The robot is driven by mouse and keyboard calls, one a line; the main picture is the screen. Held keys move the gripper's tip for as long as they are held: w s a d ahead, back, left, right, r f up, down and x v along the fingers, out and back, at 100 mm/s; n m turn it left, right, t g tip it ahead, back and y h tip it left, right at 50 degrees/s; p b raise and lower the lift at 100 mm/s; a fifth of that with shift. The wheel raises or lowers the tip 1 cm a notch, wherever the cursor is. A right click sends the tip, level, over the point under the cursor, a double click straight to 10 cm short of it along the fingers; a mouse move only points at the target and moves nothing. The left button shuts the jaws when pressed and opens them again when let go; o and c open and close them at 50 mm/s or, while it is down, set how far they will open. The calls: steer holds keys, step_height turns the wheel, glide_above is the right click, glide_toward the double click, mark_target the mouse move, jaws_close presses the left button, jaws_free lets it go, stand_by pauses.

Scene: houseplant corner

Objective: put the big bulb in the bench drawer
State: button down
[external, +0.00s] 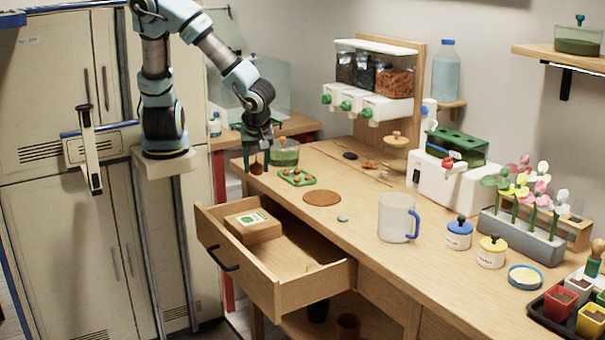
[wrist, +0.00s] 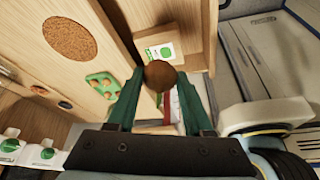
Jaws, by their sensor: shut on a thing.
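My gripper (external: 256,160) is shut on the big bulb (external: 257,169), a round brown bulb held in the air by the left end of the bench. In the wrist view the big bulb (wrist: 160,76) sits between the green fingertips of my gripper (wrist: 159,84). The bench drawer (external: 305,289) is pulled open below and to the right of my gripper. It holds a small box with a green and white label (external: 253,226) toward its left end, and much of its floor is bare.
A green tray with small bulbs (external: 297,177), a round brown mat (external: 322,198) and a clear mug (external: 396,217) stand on the bench. A green-filled jar (external: 285,152) is close to my gripper. The air above the drawer is clear.

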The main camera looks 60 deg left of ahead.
step_height(320, 180, down, 26)
steer(key=shift+f+p, duration=0.15)
steer(key=shift+p, duration=0.25)
steer(key=shift+f, duration=0.15)
steer(key=shift+c, duration=1.5)
jaws_free()
steer(key=b+v, duration=0.1)
steer(key=v, duration=1.1)
steer(key=w+a+r+m+h, duration=0.1)
steer(key=w+a+r+m, duration=0.3)
steer(key=a, duration=0.4)
steer(key=w+a+r+m+h, duration=0.1)
steer(key=w+a+r+m, duration=0.4)
steer(key=a, duration=0.4)
steer(key=w+a+r+m+h, duration=0.2)
steer(key=w+a+r+m, duration=0.3)
steer(key=a, duration=0.4)
steer(key=shift+r+m, duration=0.15)
steer(key=shift+m, duration=0.25)
